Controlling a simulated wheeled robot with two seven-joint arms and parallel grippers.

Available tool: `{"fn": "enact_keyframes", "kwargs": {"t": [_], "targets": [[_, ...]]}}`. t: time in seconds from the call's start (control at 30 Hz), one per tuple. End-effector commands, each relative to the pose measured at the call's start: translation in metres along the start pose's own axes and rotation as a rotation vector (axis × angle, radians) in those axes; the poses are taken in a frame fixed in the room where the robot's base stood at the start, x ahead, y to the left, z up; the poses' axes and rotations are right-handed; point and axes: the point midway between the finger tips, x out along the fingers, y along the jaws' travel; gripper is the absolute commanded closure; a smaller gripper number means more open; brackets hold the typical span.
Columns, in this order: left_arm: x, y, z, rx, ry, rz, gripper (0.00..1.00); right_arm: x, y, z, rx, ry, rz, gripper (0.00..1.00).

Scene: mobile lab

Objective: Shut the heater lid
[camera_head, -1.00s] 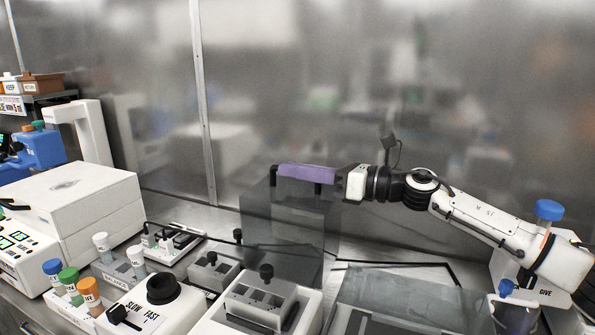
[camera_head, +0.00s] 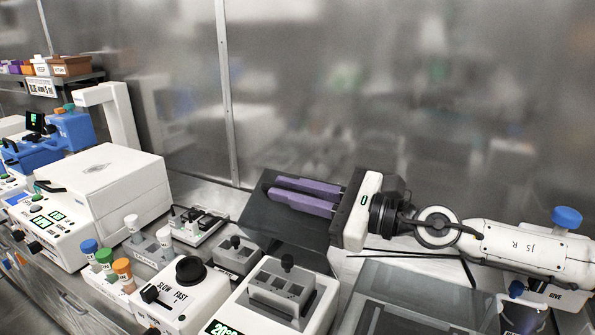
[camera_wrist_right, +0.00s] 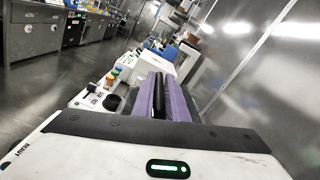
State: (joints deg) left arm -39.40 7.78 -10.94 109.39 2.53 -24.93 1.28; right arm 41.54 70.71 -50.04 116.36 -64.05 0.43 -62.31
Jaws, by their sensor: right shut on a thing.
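The heater lid (camera_head: 262,222) is a dark, see-through panel in the head view. It is tilted, partly lowered, behind and above the white heater (camera_head: 325,298), which has a metal block and a green display. My right gripper (camera_head: 273,188) reaches in from the right, its two purple fingers lying along the lid's upper part. In the right wrist view the fingers (camera_wrist_right: 167,84) are shut on a dark bar, the lid's handle (camera_wrist_right: 158,82). The fingers hide much of the handle in the head view. My left gripper is out of view.
A speed-dial mixer (camera_head: 183,308) and a rack with capped tubes (camera_head: 113,280) stand left of the heater. A white boxy machine (camera_head: 120,190) is further left. A clear-covered box (camera_head: 415,305) is at the front right. A metal wall panel (camera_head: 300,90) stands behind.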

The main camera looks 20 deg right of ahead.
Motion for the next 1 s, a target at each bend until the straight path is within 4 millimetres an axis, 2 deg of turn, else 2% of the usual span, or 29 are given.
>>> {"fn": "enact_keyframes", "kwargs": {"t": [0.2,0.53,0.57,0.63,1.0], "targets": [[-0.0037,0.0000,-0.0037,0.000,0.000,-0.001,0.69,0.0000,0.0074,-0.0001,-0.025,0.002,0.001,1.00],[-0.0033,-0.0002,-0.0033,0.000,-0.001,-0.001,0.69,0.0000,0.0078,-0.0011,-0.026,0.002,0.001,1.00],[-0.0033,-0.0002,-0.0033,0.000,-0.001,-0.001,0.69,0.0000,0.0078,-0.0011,-0.026,0.002,0.000,0.84],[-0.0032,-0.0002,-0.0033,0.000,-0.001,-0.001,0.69,0.0000,0.0077,-0.0011,-0.027,0.002,0.000,0.72],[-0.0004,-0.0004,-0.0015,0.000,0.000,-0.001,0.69,-0.0020,0.0074,-0.0017,-0.029,0.001,-0.001,0.70]]}}
